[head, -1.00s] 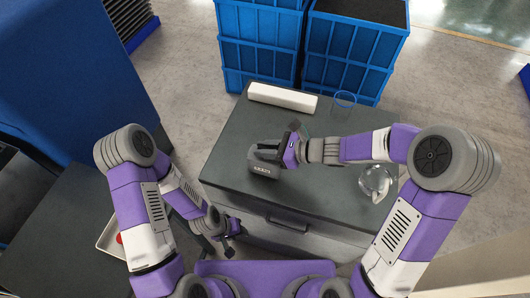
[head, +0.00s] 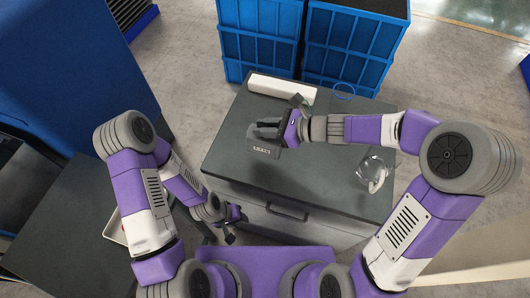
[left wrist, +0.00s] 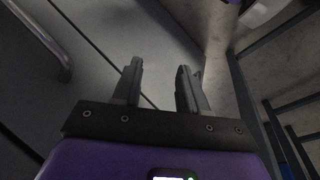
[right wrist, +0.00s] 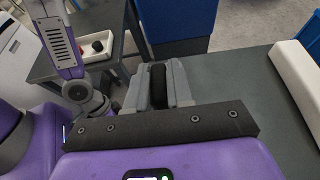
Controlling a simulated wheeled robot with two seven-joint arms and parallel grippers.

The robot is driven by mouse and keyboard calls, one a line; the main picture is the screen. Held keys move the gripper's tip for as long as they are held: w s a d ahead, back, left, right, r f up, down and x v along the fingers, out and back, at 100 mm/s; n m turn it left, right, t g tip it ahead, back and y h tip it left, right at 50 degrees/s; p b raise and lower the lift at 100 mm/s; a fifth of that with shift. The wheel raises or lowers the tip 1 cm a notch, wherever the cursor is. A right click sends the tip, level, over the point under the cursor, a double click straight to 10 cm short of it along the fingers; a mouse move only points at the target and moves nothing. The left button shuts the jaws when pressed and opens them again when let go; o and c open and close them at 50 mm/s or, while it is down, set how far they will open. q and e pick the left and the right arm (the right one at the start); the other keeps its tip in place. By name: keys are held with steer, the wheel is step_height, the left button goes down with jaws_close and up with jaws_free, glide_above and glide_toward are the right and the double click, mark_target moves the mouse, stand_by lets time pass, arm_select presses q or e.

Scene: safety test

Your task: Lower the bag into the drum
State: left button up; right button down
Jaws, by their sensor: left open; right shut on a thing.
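My right gripper (head: 282,124) is shut on the dark handle of a grey block-like object (head: 264,149) with white lettering, over the dark cabinet top. The dark handle (right wrist: 158,86) shows between its fingers in the right wrist view. I cannot tell whether the object clears the surface. No clear bag or drum can be made out in these views. My left gripper (head: 234,224) is open and empty, low in front of the cabinet; its spread fingers (left wrist: 160,88) show in the left wrist view.
The cabinet top (head: 325,165) also bears a long white block (head: 282,89), a clear round vessel (head: 371,175) and a blue-rimmed clear cup (head: 344,91). Blue crates (head: 345,48) stand behind. A pale tray (right wrist: 96,46) holds a red item on the left table.

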mark_target(265, 144)
step_height(265, 144, down, 8)
steer(key=shift+f+b, duration=0.1)
steer(key=shift+b, duration=1.1)
steer(key=shift+f, duration=0.1)
steer(key=c, duration=1)
jaws_free()
